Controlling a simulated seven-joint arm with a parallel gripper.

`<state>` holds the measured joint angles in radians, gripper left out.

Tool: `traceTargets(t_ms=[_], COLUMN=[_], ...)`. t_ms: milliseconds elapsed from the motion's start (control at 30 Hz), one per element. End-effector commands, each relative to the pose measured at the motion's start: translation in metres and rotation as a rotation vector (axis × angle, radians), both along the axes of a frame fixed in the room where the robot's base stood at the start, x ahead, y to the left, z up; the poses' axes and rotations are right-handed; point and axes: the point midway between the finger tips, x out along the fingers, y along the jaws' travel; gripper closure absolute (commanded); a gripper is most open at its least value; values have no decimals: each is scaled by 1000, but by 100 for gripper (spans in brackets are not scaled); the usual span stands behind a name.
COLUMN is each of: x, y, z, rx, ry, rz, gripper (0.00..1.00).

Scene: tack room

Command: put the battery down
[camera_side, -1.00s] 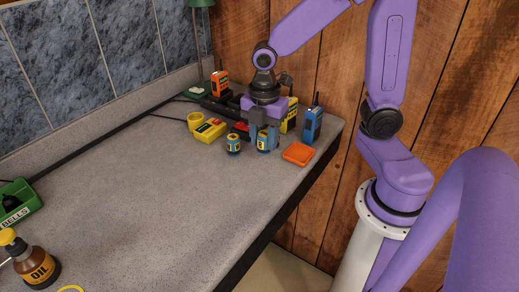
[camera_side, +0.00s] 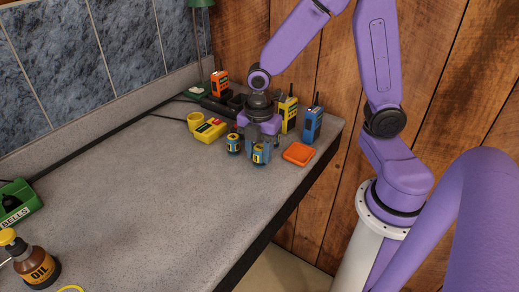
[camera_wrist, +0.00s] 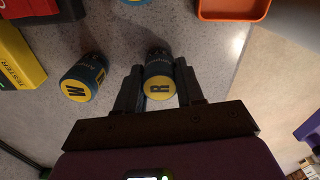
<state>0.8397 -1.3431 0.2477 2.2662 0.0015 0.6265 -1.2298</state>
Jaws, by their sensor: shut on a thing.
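My gripper (camera_side: 262,152) is shut on a blue battery with a yellow end marked R (camera_wrist: 160,88), which also shows in the side view (camera_side: 258,156). The battery is upright and at or close to the counter top; I cannot tell if its base touches. A second blue battery, marked W (camera_wrist: 83,78), stands apart to the left of the held one; it also shows in the side view (camera_side: 233,144).
An orange tray (camera_side: 298,153) lies right of my gripper near the counter edge. The counter (camera_side: 150,200) in front is clear.

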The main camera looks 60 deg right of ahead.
Motion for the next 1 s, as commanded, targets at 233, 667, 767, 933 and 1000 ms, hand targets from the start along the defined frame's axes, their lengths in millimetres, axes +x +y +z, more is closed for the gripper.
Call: traceTargets(t_ms=[233,667,767,933,1000], x=[0,1,1,1,1], y=[0,0,1,1,0], z=[-1,20,37,71,84], rx=[0,3,3,3,3], ry=[0,-5,-7,-7,-6], rz=[0,0,1,0,0], gripper=[37,37,37,37,37])
